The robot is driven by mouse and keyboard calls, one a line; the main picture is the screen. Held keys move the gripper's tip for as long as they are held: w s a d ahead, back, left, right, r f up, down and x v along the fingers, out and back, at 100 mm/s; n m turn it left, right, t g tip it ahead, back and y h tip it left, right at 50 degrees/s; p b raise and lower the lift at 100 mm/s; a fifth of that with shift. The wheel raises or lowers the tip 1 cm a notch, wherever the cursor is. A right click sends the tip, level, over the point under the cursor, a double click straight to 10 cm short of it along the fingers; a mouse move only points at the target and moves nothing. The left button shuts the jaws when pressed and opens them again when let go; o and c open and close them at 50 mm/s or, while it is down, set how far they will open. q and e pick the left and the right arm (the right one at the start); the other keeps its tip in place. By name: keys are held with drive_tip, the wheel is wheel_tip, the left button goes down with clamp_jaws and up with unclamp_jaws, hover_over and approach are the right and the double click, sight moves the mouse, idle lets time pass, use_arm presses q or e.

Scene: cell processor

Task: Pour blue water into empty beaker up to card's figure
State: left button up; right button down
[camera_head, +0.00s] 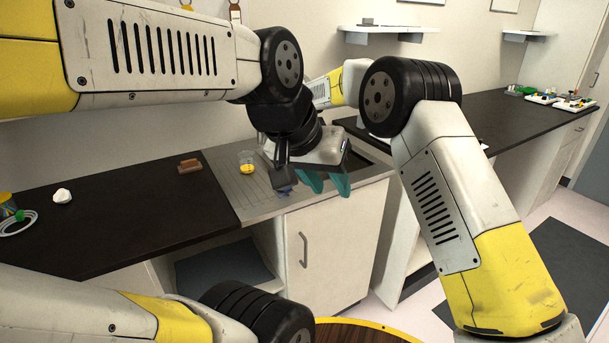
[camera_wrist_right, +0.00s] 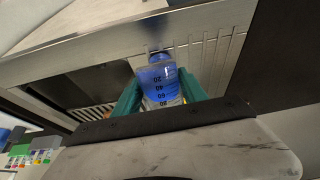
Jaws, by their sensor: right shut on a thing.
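In the right wrist view, my right gripper (camera_wrist_right: 160,95) is shut on a clear beaker of blue water (camera_wrist_right: 157,76). Its teal fingers press both sides, and dark scale figures show on the glass. In the head view, a small blue patch (camera_head: 285,191) shows at the drainer's front edge, mostly hidden by arm parts. I see no readable card or plainly empty beaker.
The metal drainer (camera_head: 226,182) adjoins the dark counter (camera_head: 130,215). A white cabinet (camera_head: 335,245) stands below the sink. My arms cover much of the middle.

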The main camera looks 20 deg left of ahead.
drive_tip(key=shift+a+g+h, duration=0.1)
drive_tip(key=shift+g+h, duration=0.5)
drive_tip(key=shift+h, duration=0.1)
idle(2.3)
drive_tip(key=shift+t+y, duration=0.6)
drive_tip(key=shift+y, duration=0.2)
drive_tip(key=shift+t+y, duration=0.5)
drive_tip(key=shift+y, duration=0.1)
drive_tip(key=shift+r+t+y, duration=0.35)
drive_tip(key=shift+t+y, duration=0.35)
drive_tip(key=shift+y, duration=0.2)
drive_tip(key=shift+w+r+t+y, duration=0.1)
drive_tip(key=shift+r+t+y, duration=0.2)
drive_tip(key=shift+t+y, duration=0.35)
